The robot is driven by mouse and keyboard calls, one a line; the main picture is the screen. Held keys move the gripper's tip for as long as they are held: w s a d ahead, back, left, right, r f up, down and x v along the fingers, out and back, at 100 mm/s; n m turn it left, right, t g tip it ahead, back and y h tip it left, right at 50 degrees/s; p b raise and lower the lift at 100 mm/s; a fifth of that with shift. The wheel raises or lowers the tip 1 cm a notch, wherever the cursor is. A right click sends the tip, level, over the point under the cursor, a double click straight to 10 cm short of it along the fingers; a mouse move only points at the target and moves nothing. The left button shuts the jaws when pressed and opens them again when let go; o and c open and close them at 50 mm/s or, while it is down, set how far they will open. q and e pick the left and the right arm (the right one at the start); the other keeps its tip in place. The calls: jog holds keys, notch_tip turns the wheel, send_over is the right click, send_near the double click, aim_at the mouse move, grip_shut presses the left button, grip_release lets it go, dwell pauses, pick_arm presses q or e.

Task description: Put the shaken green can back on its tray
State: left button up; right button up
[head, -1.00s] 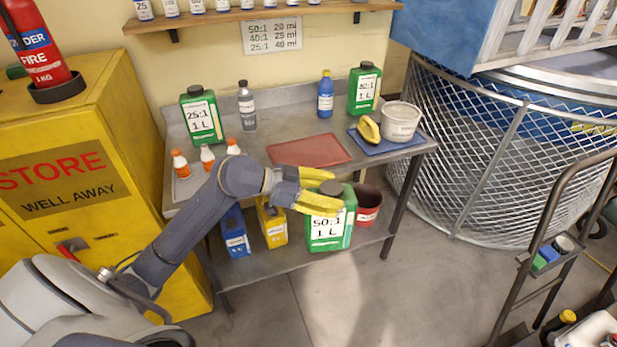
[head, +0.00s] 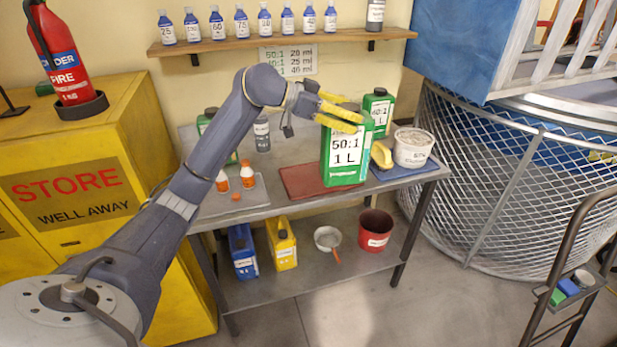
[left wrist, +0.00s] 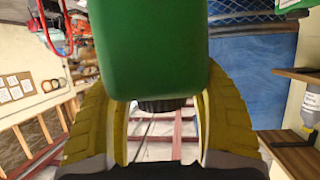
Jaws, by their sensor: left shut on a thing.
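The green can labelled 50:1 1 L (head: 344,168) is upright at the right part of the dark red tray (head: 300,181) on the bench. I cannot tell whether its base touches the tray. My left gripper (head: 341,115) has its yellow fingers shut on the can near its top; the fingers hide part of the top. In the left wrist view the can's green body (left wrist: 152,45) sits between the two yellow fingers, with a dark cap below it. My right gripper is not in view.
A second green can (head: 378,108) stands close behind on the right. A blue tray (head: 405,171) with a white tub (head: 412,150) and yellow sponge (head: 381,155) adjoins on the right. Orange-capped bottles (head: 247,175) stand left. A bottle shelf (head: 290,40) hangs above.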

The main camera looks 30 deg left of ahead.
pick_arm(q)
jog(key=w+a+r+n+t+y, duration=0.1)
jog(key=w+a+r, duration=0.4)
jog(key=a+r, duration=0.15)
jog(key=w+a+r+n, duration=0.1)
jog(key=w+a+r, duration=0.35)
jog(key=a, duration=0.35)
notch_tip(320, 180, down, 23)
jog(key=a, duration=0.2)
jog(key=shift+w+a+m, duration=0.25)
jog(key=shift+a+m, duration=0.05)
jog(key=shift+a, duration=0.1)
dwell(0.3)
jog(key=o, duration=1.6)
jog(key=shift+f, duration=0.2)
jog(key=shift+c, duration=0.2)
